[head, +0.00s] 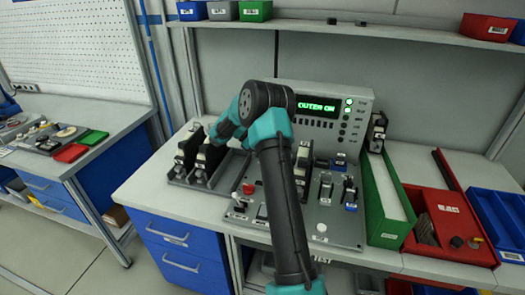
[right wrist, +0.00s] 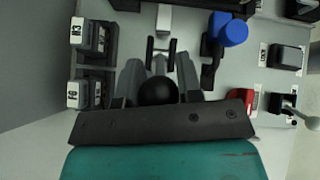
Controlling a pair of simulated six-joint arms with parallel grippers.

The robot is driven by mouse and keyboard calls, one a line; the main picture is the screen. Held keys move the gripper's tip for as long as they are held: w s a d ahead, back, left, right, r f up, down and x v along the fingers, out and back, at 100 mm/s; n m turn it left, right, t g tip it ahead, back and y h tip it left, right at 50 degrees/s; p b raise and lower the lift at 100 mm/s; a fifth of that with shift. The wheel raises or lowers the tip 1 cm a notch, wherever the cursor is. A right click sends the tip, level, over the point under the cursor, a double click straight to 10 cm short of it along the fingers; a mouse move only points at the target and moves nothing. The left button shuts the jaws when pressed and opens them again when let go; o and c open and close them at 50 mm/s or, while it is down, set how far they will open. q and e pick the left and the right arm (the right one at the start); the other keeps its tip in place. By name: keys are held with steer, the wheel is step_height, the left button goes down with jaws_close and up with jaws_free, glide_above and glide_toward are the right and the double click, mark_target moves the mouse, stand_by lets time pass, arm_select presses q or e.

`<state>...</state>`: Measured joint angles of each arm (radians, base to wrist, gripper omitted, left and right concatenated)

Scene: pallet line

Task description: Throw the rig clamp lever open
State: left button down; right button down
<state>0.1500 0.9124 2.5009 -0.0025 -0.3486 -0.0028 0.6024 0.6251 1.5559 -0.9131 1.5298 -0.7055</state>
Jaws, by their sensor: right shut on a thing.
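The clamp lever shows in the right wrist view as a black ball knob (right wrist: 157,92) with a dark forked bracket (right wrist: 160,52) just beyond it. My right gripper (right wrist: 157,75) is shut on the knob, with one grey finger on each side of it. In the head view my right arm crosses the middle of the bench and hides the gripper and the lever it holds. The rig panel (head: 334,233) lies on the bench around and right of the arm. My left gripper is in neither view.
A console with a lit green display (head: 318,105) stands behind the panel. Left is a grey tray (head: 228,182) with dark modules. Right are a green bin (head: 383,205) and a red bin (head: 455,245). The wrist view shows a blue knob (right wrist: 231,30) close by.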

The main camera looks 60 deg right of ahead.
steer(key=c, duration=0.8)
jaws_free()
steer(key=v, duration=1.7)
steer(key=shift+w+r, duration=0.15)
steer(key=shift+w, duration=0.05)
